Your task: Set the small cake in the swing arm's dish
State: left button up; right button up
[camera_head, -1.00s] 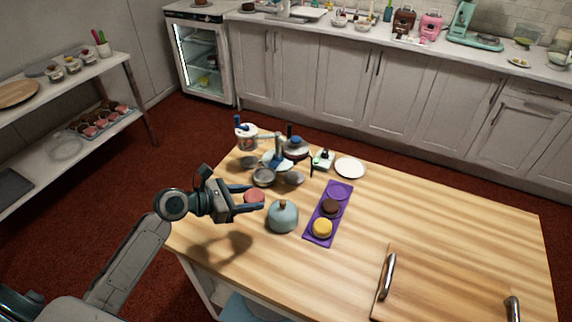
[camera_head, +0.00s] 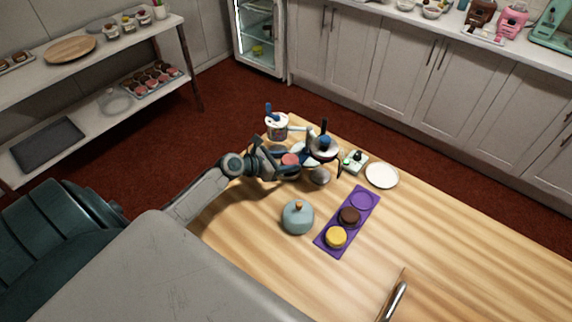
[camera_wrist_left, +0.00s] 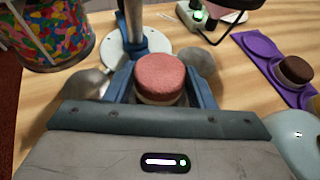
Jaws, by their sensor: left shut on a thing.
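My left gripper (camera_head: 293,167) is shut on a small pink cake (camera_head: 290,159), near the stand at the table's far left corner. In the left wrist view the round pink cake (camera_wrist_left: 160,76) sits upright between the two blue fingers, with a pale layer below. The stand has a post on a round white base (camera_wrist_left: 140,46). A shiny grey dish (camera_wrist_left: 201,63) shows just right of the fingers and another (camera_wrist_left: 88,84) at their left, both partly hidden. In the head view one grey dish (camera_head: 320,177) shows right of the gripper. My right gripper is out of view.
A purple tray (camera_head: 361,200) holds a brown cake (camera_head: 349,216) and a yellow cake (camera_head: 336,237). A blue-grey domed lid (camera_head: 298,218), a white plate (camera_head: 382,175), a small device with a green light (camera_head: 356,161) and a colourful tin (camera_wrist_left: 50,32) stand nearby.

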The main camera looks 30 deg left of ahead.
pick_arm(q)
jog(key=shift+f, duration=0.95)
jog(key=o, duration=0.9)
jog(key=shift+o, duration=0.2)
jog(key=shift+s+a+r, duration=0.1)
jog(key=shift+r, duration=0.1)
jog(key=b+v, duration=0.1)
jog(key=v, duration=0.8)
jog(key=shift+s+a, duration=0.2)
jog(key=shift+s, duration=0.15)
jog(key=shift+b+v, duration=0.4)
jog(key=shift+v, duration=0.65)
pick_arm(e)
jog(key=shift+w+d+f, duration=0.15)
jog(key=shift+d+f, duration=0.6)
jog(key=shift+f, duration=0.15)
